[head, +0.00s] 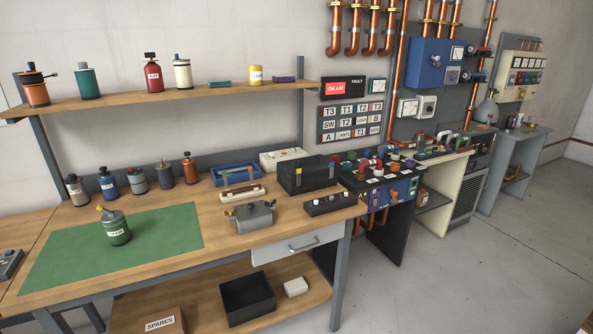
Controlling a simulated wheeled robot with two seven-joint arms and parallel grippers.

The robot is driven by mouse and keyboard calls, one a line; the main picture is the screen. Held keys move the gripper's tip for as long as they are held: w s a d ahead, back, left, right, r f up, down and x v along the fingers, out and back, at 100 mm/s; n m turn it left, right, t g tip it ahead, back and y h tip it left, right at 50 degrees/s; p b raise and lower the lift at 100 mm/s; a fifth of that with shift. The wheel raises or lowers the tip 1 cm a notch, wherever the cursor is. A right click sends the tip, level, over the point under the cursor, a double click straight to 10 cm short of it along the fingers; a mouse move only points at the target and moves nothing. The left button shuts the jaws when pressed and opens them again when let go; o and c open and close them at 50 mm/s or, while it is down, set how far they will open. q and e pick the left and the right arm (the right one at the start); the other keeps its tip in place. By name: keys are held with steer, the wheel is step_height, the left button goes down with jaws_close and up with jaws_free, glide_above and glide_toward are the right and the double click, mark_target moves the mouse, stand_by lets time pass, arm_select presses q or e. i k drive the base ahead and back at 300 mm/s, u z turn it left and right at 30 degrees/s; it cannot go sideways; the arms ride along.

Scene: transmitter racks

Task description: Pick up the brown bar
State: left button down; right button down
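A brown bar (241,189) lies across a cream-coloured holder (243,196) on the wooden workbench, right of the green mat and behind a grey metal device. The bar is small in the head view, so I cannot tell how it is seated. Neither my left nor my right gripper is in view.
The workbench (205,238) carries a green mat (165,243) with a green canister (116,228). A grey device (250,215), a blue tray (236,175), a black box (306,178) and a black strip with knobs (329,204) surround the holder. Open floor (460,275) lies at right.

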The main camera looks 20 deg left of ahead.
mark_target(235, 191)
steer(key=z, duration=0.05)
steer(key=k, duration=0.6)
steer(key=u, duration=0.6)
steer(key=i, duration=1.2)
steer(key=u, duration=0.35)
